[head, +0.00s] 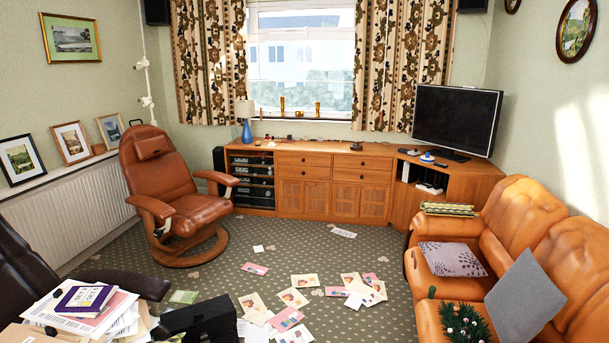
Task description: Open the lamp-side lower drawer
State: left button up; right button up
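The wooden sideboard (330,148) stands against the far wall under the window. A blue lamp (247,132) with a pale shade stands on its left end. Two columns of drawers sit in the middle of the sideboard, above panelled doors. The lamp-side lower drawer (303,172) is in the left column, below the lamp-side upper drawer (303,159). Both look shut, as do the drawers of the right column (362,170). Neither of my grippers shows in the head view. The sideboard is well beyond the near floor.
A brown recliner (180,195) stands left of the sideboard front. Papers and cards (290,297) are scattered on the patterned carpet (225,258). Orange leather seats (520,220) fill the right. A paper stack (95,310) and a black box-like object (200,318) are near left. Carpet before the drawers is mostly clear.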

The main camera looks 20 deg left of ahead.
aim_at(318, 173)
jog(key=i+j+u, duration=0.4)
jog(key=i, duration=0.55)
jog(key=i+j+u, duration=0.1)
jog(key=i+u, duration=0.35)
jog(key=i, duration=3.2)
jog(key=i+z, duration=0.1)
jog(key=i, duration=0.4)
jog(key=i+j+z, duration=0.15)
jog(key=i, duration=0.3)
jog(key=i+j+z, duration=0.1)
jog(key=i, duration=0.4)
jog(key=i+j+z, duration=0.1)
jog(key=i, duration=0.35)
jog(key=i+j+z, duration=0.55)
jog(key=i, duration=0.15)
